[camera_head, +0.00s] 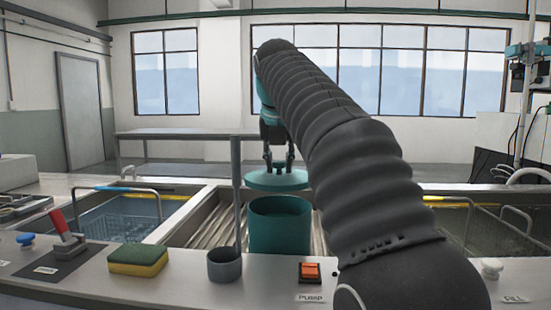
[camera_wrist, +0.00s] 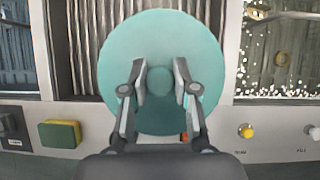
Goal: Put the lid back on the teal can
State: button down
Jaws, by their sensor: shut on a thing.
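The teal can (camera_head: 280,228) stands upright, open at the top, on the ribbed middle section in the head view. The teal lid (camera_head: 276,181) is held level just above the can's mouth, with a gap between them. My gripper (camera_head: 279,165) is shut on the lid's knob. In the wrist view my gripper (camera_wrist: 160,82) has its two fingers on either side of the round knob, and the lid (camera_wrist: 160,30) spreads out beneath them. The lid hides the can in the wrist view. My arm covers part of the right side in the head view.
A grey cup with a tall rod (camera_head: 224,265) stands on the front ledge just left of the can. A yellow-green sponge (camera_head: 138,259), a red lever (camera_head: 66,240) and an orange pump switch (camera_head: 309,272) are also along the ledge. A wire basket (camera_head: 122,220) sits in the left tank.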

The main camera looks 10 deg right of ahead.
jog(key=shift+s+f, duration=0.1)
jog(key=shift+f, duration=0.85)
jog(key=shift+f+b, duration=2.1)
jog(key=shift+b, duration=0.05)
jog(key=shift+r+p, duration=0.15)
jog(key=shift+p, duration=0.55)
jog(key=shift+f+p, duration=0.25)
jog(key=shift+p, duration=0.2)
dwell(0.8)
jog(key=shift+c, duration=1.6)
grip_release()
